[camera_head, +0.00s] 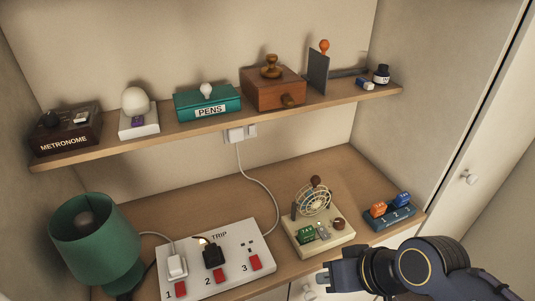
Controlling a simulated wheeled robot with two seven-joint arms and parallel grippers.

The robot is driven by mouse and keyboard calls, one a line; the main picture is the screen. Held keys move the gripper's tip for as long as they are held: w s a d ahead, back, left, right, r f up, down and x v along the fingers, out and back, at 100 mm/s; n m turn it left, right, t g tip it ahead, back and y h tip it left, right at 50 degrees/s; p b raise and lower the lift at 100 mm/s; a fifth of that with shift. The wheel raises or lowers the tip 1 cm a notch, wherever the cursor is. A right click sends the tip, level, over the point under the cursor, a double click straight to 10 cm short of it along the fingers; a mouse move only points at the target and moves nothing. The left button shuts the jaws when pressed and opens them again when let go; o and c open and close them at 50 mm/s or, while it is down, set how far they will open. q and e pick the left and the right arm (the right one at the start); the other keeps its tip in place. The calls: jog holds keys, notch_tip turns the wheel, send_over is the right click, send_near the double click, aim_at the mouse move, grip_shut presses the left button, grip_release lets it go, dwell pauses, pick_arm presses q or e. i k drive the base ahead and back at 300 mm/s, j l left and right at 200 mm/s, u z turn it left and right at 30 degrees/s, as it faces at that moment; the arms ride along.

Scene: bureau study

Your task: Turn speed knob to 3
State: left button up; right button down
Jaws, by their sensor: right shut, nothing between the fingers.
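A small cream desk fan (298,241) with a wire cage (313,200) stands on the lower desk. A round brown knob (339,224) sits at the right of its base, and green and pale parts lie along its front. No speed numbers are legible, so I cannot tell the knob's setting. My right gripper (325,277) comes in from the lower right, in front of and below the fan base, apart from the knob. It is shut and empty. My left gripper is not in view.
A green lamp (95,240) stands farther left. A blue block (389,219) with orange and blue pieces is at right. The shelf (215,119) above holds a metronome (66,130).

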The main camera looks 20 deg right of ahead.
aim_at(339, 223)
jog(key=z, duration=1.35)
jog(key=i+l+u, duration=0.1)
jog(key=u, duration=0.3)
jog(key=l+u, duration=0.4)
jog(key=i+j, duration=0.05)
